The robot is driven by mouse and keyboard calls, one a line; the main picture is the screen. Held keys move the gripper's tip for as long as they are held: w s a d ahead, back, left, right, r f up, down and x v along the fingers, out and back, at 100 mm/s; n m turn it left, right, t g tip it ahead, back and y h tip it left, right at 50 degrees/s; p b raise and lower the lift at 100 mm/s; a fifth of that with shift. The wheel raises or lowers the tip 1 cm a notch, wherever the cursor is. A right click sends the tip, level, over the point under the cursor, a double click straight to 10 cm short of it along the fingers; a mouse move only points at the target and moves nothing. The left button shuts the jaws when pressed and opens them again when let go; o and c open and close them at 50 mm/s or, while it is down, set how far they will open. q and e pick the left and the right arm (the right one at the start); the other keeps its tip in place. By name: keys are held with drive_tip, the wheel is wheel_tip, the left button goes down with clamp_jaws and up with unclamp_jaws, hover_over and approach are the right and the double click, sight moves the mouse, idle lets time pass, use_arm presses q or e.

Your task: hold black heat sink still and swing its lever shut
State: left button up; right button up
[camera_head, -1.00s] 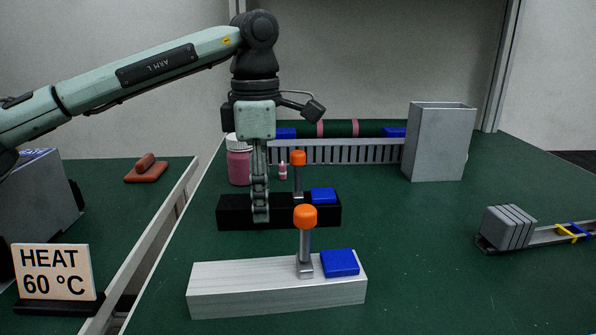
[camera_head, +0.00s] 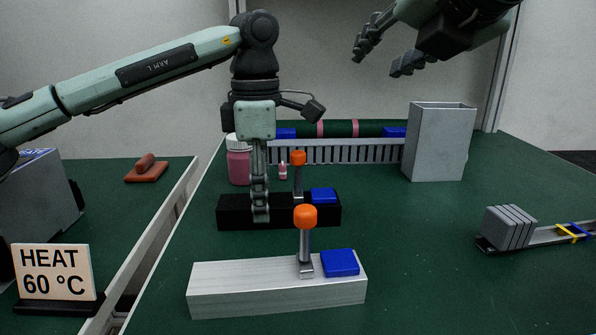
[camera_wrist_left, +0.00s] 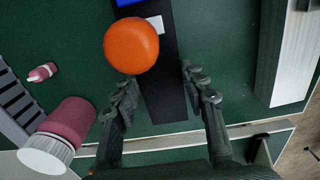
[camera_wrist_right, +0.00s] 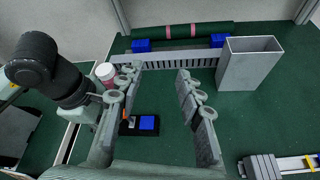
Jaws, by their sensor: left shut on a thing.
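The black heat sink (camera_head: 232,212) lies on the green bench behind a silver one. Its lever, with an orange knob (camera_head: 298,158), stands upright beside a blue block (camera_head: 323,195). My left gripper (camera_head: 261,217) points down and is shut on the left part of the black heat sink. In the left wrist view, the fingers lie on both sides of the black heat sink (camera_wrist_left: 165,95), and the orange knob (camera_wrist_left: 131,46) is close by. My right gripper (camera_head: 381,58) is open and empty, high above the bench at upper right. The right wrist view shows its fingers (camera_wrist_right: 160,80) spread apart.
A silver heat sink (camera_head: 230,285) with its own upright orange-knobbed lever (camera_head: 305,218) stands in front. A grey box (camera_head: 437,143), slotted rack (camera_head: 350,151) and pink jar (camera_head: 238,162) stand behind. A grey finned block (camera_head: 507,227) lies right; the bench between is free.

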sight(300, 170)
drive_tip(key=s+a+f+n+g, duration=0.4)
drive_tip(key=s+a+f+n, duration=0.1)
drive_tip(key=a+f, duration=0.4)
drive_tip(key=x, duration=1.1)
drive_tip(key=shift+w+f, duration=0.2)
drive_tip(key=shift+f, duration=0.05)
clamp_jaws()
